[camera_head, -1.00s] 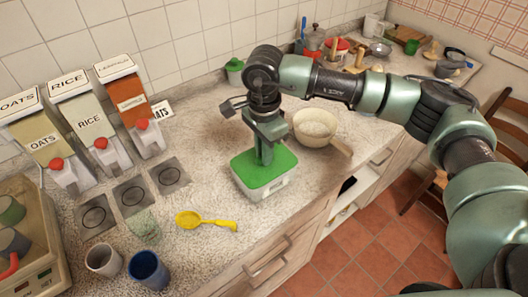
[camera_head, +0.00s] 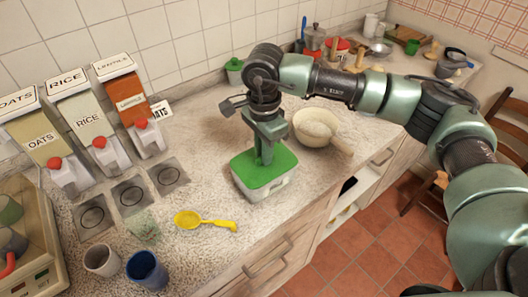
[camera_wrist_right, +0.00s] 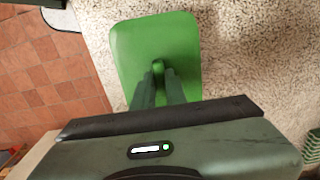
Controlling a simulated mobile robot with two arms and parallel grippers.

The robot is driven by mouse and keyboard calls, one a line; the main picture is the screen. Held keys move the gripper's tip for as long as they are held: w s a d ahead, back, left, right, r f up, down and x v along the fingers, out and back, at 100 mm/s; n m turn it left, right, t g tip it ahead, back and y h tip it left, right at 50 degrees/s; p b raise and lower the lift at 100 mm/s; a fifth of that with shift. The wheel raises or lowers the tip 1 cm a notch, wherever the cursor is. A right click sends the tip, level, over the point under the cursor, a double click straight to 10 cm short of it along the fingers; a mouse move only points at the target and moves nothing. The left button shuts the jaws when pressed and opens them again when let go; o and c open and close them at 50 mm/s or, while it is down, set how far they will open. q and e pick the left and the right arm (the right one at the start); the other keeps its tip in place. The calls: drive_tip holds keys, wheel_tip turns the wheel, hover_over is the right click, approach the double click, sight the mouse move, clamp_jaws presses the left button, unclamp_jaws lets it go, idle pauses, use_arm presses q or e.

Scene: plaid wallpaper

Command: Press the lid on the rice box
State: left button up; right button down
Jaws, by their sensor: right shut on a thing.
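The rice box (camera_head: 272,189) is a pale, whitish container near the counter's front edge. Its green lid (camera_head: 250,172) sits on top of it and looks level; whether it is seated all round I cannot tell. My right gripper (camera_head: 264,160) points down onto the lid from above. In the right wrist view the green lid (camera_wrist_right: 158,40) fills the top middle, and the fingers (camera_wrist_right: 159,80) are closed on a small green knob at its middle. The box under the lid is hidden in that view. My left gripper is not in view.
A pan (camera_head: 318,128) with pale contents stands right of the box. A yellow scoop (camera_head: 204,221) lies to the left, near a blue cup (camera_head: 147,270) and a white cup (camera_head: 102,260). The rice dispenser (camera_head: 90,125) stands among others at the back left.

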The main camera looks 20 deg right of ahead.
idle(0.3)
drive_tip(key=c, duration=0.9)
unclamp_jaws()
drive_tip(key=shift+r, duration=0.1)
drive_tip(key=shift+r+p, duration=1.35)
drive_tip(key=shift+r, duration=2.1)
clamp_jaws()
drive_tip(key=shift+f, duration=0.15)
